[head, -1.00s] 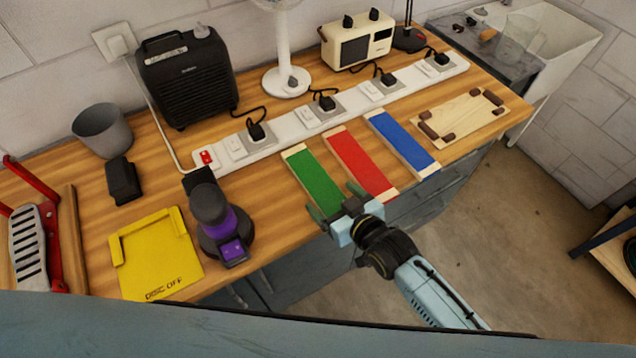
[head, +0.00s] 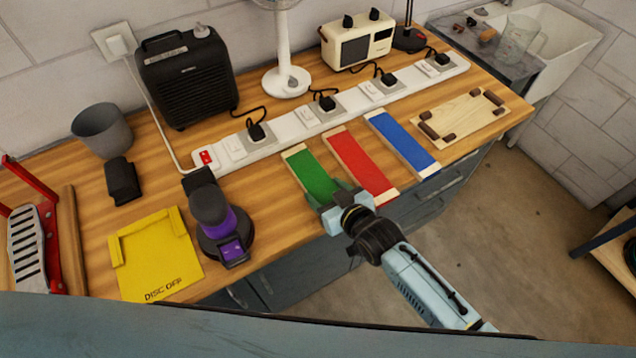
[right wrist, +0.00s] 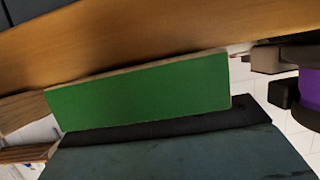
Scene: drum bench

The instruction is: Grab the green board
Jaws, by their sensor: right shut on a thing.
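The green board (head: 313,178) lies on the wooden bench at its front edge, left of the red board. Its near end is partly hidden by my right gripper (head: 336,196). My right gripper is shut on the near end of the green board. In the right wrist view the green face of the board (right wrist: 140,92) fills the middle, close to the camera. My left gripper is not in view.
The red board (head: 358,166) and blue board (head: 402,145) lie to the right. A white power strip (head: 285,132) runs behind them. A purple-and-black sander (head: 225,228) and a yellow tray (head: 155,258) stand left. A wooden board (head: 462,117) lies far right.

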